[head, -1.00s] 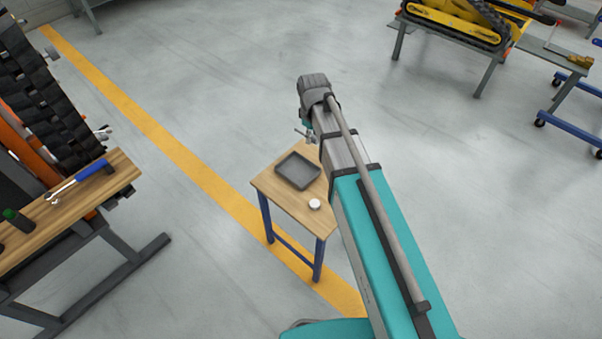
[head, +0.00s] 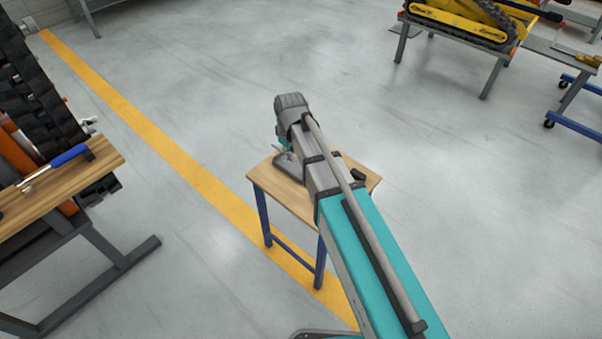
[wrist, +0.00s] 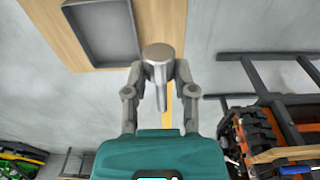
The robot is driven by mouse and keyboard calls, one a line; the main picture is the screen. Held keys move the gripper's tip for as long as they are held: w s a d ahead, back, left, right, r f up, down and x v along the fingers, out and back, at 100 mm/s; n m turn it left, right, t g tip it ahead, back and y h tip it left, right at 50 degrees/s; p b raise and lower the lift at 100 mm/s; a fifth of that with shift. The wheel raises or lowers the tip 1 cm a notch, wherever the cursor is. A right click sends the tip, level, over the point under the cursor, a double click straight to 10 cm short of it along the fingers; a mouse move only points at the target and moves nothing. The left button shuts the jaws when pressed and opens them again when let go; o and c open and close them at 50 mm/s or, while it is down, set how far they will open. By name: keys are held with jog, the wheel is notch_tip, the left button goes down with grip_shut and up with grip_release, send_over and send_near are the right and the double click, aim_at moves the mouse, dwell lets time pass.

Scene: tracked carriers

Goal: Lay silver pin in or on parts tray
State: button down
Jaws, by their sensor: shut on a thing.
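The silver pin (wrist: 158,53) has a broad round head and a narrower shaft. In the wrist view my gripper (wrist: 160,76) is shut on it, with a finger on each side of the shaft. The grey parts tray (wrist: 112,65) lies on the wooden tabletop at the upper left of the wrist view, beside the pin in the picture. In the head view my arm hides most of the tray (head: 290,168); a corner shows below my gripper (head: 283,148). I cannot tell the pin's height above the table.
The small wooden table (head: 268,181) has blue legs. A small dark item (head: 358,174) shows on it, right of my arm. A workbench (head: 62,190) with a blue-handled tool (head: 68,156) stands at the left. Open floor lies beyond the table.

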jog(key=f+b, duration=0.1)
jog(key=a+f+b, duration=0.1)
jog(key=f, duration=0.1)
jog(key=a+f+b, duration=0.1)
jog(key=shift+s+a+f+b, duration=0.25)
jog(key=shift+s+f+b, duration=0.05)
jog(key=shift+f, duration=0.1)
jog(key=shift+w, duration=0.1)
jog(key=b, duration=0.9)
send_over(301, 170)
notch_tip(301, 170, down, 8)
jog(key=shift+f, duration=0.25)
jog(key=shift+w+d+f, duration=0.2)
jog(key=shift+w+f, duration=0.05)
